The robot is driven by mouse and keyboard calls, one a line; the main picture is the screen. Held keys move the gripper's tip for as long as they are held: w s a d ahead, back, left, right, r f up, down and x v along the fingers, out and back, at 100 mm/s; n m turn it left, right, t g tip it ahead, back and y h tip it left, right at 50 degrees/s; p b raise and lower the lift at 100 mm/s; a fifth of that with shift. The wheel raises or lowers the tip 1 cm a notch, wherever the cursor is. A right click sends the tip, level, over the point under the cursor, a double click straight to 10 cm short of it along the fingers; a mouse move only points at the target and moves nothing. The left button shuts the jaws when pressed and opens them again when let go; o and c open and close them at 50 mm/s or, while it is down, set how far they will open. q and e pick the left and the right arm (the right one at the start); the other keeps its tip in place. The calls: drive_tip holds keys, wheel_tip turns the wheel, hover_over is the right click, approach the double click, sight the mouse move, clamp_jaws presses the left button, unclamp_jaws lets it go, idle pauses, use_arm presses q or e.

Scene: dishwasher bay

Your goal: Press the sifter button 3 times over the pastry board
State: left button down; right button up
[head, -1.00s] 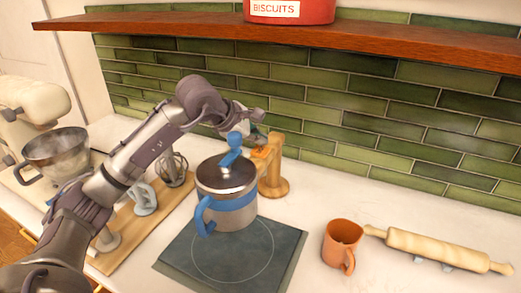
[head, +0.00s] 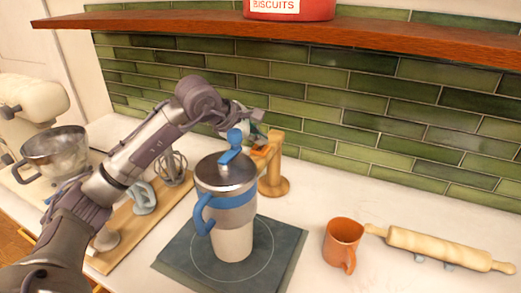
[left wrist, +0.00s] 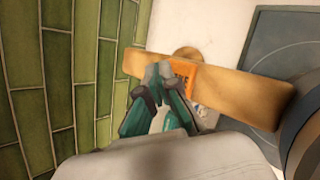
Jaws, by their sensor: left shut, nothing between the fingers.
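Beside the sifter stands a wooden post with an arm (head: 273,170) and an orange labelled patch (left wrist: 183,77). My left gripper (left wrist: 163,75) is shut and empty, its tips at the patch; contact is unclear. My right gripper is out of view.
An orange mug (head: 342,240) and a rolling pin (head: 440,246) lie to the right. At left are a metal bowl (head: 55,152) and a wooden tray (head: 128,236) with a whisk (head: 172,168). A shelf (head: 300,32) hangs above, in front of green tiles.

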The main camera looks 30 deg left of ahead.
sight(258, 149)
use_arm(q)
drive_tip(key=shift+f+b, duration=0.55)
drive_tip(key=shift+f, duration=0.25)
idle(0.4)
drive_tip(key=shift+r, duration=0.1)
drive_tip(key=shift+s+r+p, duration=0.1)
drive_tip(key=shift+r+p, duration=0.55)
drive_tip(key=shift+r, duration=0.25)
drive_tip(key=shift+s+r, duration=0.15)
drive_tip(key=shift+r, duration=0.3)
wheel_tip(258, 149, up, 4)
drive_tip(key=p, duration=0.3)
drive_tip(key=shift+r, duration=0.25)
